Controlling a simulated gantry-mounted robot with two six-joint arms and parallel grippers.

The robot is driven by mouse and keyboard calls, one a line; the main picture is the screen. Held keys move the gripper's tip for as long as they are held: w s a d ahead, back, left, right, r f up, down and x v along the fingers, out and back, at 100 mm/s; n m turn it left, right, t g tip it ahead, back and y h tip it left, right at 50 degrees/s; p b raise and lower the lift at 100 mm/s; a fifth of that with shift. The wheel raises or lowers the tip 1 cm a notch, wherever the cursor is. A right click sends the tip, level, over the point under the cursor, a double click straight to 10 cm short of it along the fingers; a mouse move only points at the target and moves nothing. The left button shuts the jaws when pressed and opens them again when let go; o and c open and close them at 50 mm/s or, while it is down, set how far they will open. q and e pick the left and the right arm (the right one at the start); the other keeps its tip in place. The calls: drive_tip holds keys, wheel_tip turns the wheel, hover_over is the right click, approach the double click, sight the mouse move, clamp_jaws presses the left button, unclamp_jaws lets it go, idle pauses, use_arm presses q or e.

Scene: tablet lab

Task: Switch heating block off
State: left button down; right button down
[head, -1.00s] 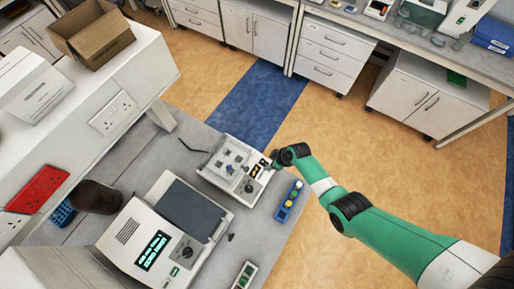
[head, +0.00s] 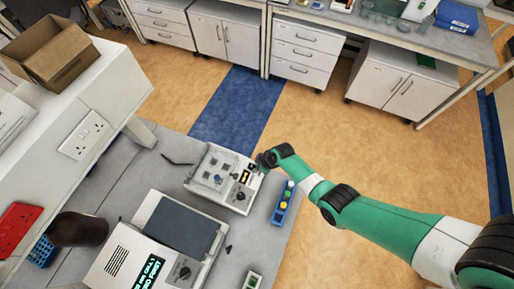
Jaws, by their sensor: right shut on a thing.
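My right gripper (head: 260,166) is at the block's right front corner, by the controls. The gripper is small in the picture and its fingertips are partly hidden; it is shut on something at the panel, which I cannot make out. A dark knob (head: 241,196) shows on the panel just below. My left gripper is not in view.
A larger white instrument with a lit display (head: 146,271) stands in front of the block. A blue rack with coloured caps (head: 283,203) lies to the right. A dark brown object (head: 78,230) and an open cardboard box (head: 60,52) are at left. Floor beyond the bench is clear.

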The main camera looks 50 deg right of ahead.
drive_tip(key=shift+w+r+g+p, duration=0.1)
drive_tip(key=shift+w+g+p, duration=0.15)
drive_tip(key=shift+g, duration=0.35)
drive_tip(key=shift+w+g+h+b, duration=0.1)
drive_tip(key=shift+g+h+b, duration=0.2)
drive_tip(key=shift+g+h, duration=0.15)
drive_tip(key=shift+a+g, duration=0.1)
drive_tip(key=shift+g, duration=0.15)
drive_tip(key=c, duration=0.7)
unclamp_jaws()
drive_tip(key=shift+r, duration=0.1)
